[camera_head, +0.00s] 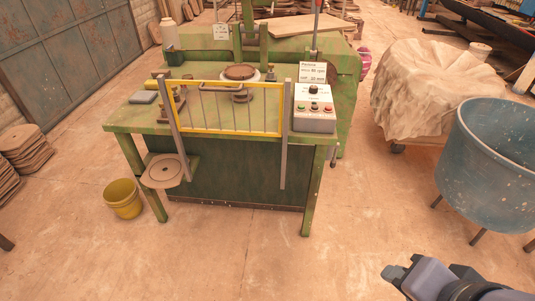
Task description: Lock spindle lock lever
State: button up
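A green press bench (220,137) stands in the middle of the camera_head view. A yellow-framed guard (225,131) runs along its front. Behind the guard a round brown disc (240,72) sits on a light round plate. I cannot tell for sure which part is the spindle lock lever or how it is set; small brown fittings (172,103) stand on the left of the bench top, partly behind the guard. My gripper (392,272) is at the bottom right, well apart from the bench. Its fingers are too unclear to tell open from shut.
A control box (314,110) with buttons sits at the bench's right. A yellow bucket (123,199) and a round side shelf (166,171) are at the left. A blue tub (490,160) and a covered heap (425,85) stand right. The floor before the bench is clear.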

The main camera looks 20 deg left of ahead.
aim_at(333, 163)
jog(key=l+u, duration=0.45)
jog(key=u, duration=0.15)
jog(key=i+l+u, duration=0.85)
jog(key=i+l, duration=0.15)
jog(key=i+l+u, duration=0.25)
jog(key=l, duration=0.2)
jog(key=i+l+u, duration=0.2)
jog(key=l, duration=0.2)
jog(key=l+u, duration=0.2)
jog(key=l, duration=0.15)
jog(key=i+l+u, duration=0.25)
jog(key=l, duration=0.2)
jog(key=k, duration=0.1)
